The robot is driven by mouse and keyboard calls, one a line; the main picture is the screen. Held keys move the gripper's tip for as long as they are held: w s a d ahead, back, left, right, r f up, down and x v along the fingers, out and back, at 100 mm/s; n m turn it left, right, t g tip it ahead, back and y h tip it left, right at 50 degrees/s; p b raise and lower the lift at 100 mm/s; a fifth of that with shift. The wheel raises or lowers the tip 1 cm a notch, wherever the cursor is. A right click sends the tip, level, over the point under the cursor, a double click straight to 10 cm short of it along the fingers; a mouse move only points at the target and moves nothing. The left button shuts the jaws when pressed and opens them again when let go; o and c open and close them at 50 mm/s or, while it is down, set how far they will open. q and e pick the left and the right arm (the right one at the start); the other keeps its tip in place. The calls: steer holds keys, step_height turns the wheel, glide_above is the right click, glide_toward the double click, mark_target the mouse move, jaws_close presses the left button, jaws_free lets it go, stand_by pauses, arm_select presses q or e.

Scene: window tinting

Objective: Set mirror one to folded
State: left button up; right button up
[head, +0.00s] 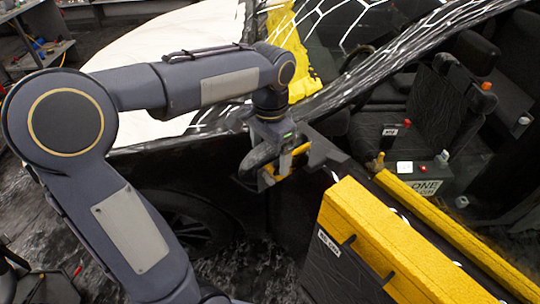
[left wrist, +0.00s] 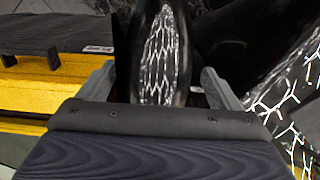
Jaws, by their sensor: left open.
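The side mirror (head: 256,158) is a dark rounded housing on the car's door, by the front corner of the window opening. My left gripper (head: 280,165) is right at it, reaching down from above. In the left wrist view the mirror (left wrist: 160,55) is an upright oval with a bright net-like reflection, standing between the two grey fingers of my open left gripper (left wrist: 158,85). Gaps show on both sides of it, so the fingers look apart from it. Whether the mirror is folded I cannot tell. My right gripper is not in view.
Yellow cloth (head: 298,65) lies by the windshield. A cluttered bench (head: 35,60) is at far left.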

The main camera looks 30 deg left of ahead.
arm_select(q)
steer(key=shift+f, duration=0.95)
steer(key=c, duration=1.4)
steer(key=shift+d, duration=0.1)
steer(key=shift+d, duration=0.1)
